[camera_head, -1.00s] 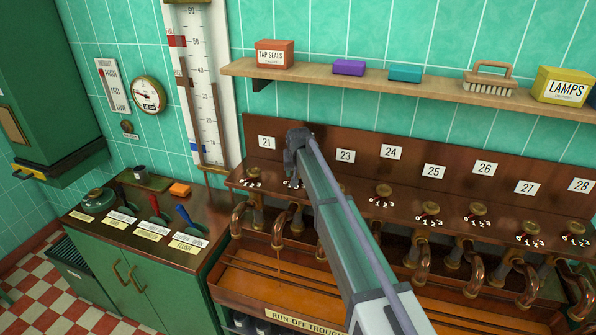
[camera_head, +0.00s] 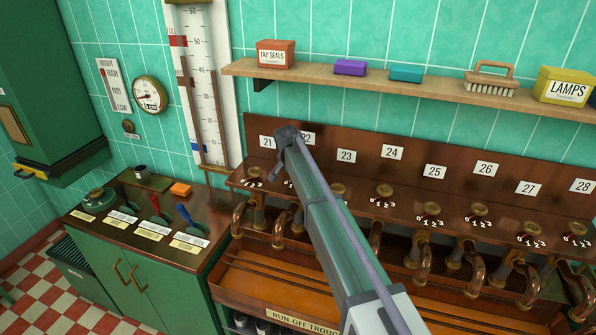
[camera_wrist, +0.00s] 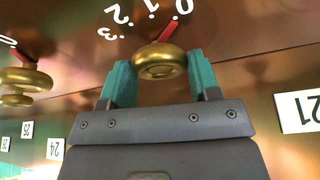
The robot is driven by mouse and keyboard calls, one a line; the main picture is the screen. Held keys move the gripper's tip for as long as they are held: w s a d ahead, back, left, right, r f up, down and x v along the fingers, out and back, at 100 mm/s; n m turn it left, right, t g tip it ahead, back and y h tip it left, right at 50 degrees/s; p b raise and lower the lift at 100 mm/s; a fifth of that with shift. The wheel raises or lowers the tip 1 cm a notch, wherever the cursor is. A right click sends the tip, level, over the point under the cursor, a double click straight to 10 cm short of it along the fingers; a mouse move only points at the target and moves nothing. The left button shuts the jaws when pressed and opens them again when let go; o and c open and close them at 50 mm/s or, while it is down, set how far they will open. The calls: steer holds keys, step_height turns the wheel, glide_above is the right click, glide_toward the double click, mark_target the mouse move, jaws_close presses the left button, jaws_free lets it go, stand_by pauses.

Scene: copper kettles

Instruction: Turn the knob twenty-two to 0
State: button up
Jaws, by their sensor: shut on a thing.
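The brass knob twenty-two (camera_wrist: 160,63) sits between the two green fingers of my gripper (camera_wrist: 162,82) in the wrist view, and the gripper is shut on it. Its red pointer slants up and right towards the white 0 (camera_wrist: 183,6), at or very near it. The marks 1, 2 and 3 run on to the left of the 0. In the head view my gripper (camera_head: 272,174) is at the knob's place below the label 22 (camera_head: 307,138), which is partly covered. The knob itself is hidden there by my gripper and arm.
Knob 21 (camera_head: 254,172) is close on the left. Knob 23 (camera_head: 338,189) is close on the right, partly beside my arm. More knobs continue rightward along the wooden panel. Copper spouts hang below over the run-off trough (camera_head: 302,323). A shelf (camera_head: 420,88) with boxes runs above.

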stand_by(0.3)
steer(key=o, duration=0.9)
steer(key=p+v, duration=1)
steer(key=v, duration=0.1)
steer(key=shift+w, duration=0.1)
